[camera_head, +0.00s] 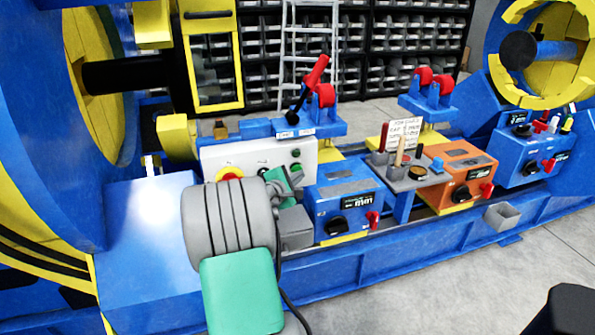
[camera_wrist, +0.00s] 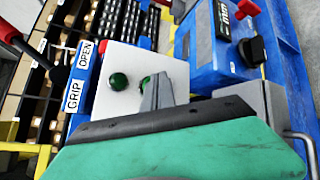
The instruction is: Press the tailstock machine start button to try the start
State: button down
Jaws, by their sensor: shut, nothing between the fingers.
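A pale control box (camera_head: 252,157) stands on the blue machine bed, with a red mushroom button on a yellow ring (camera_head: 230,173) at its left and small dark and green buttons (camera_head: 296,153) at its right. In the wrist view its panel (camera_wrist: 113,103) carries a green button (camera_wrist: 118,82) in clear sight. A second green button is partly covered by my grey fingers. No readable label tells which is the tailstock start button. My gripper (camera_wrist: 158,88) is shut and empty, in front of the panel. I cannot tell whether the fingertips touch a button.
A GRIP/OPEN lever plate (camera_wrist: 79,75) with a red-knobbed lever sits beside the panel. A blue box with a black knob (camera_head: 337,226) stands close at the right. Farther right are a tool tray (camera_head: 408,180), an orange box (camera_head: 462,158) and another blue box.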

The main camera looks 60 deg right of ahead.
jog(key=shift+w+d, duration=0.3)
jog(key=shift+w, duration=0.05)
dwell(0.5)
jog(key=shift+s, duration=0.1)
jog(key=shift+s+a+p, duration=0.4)
jog(key=shift+s+a, duration=0.15)
jog(key=shift+a, duration=0.05)
jog(key=shift+s+a+p, duration=0.75)
jog(key=shift+s+a, duration=1)
jog(key=shift+a, duration=0.05)
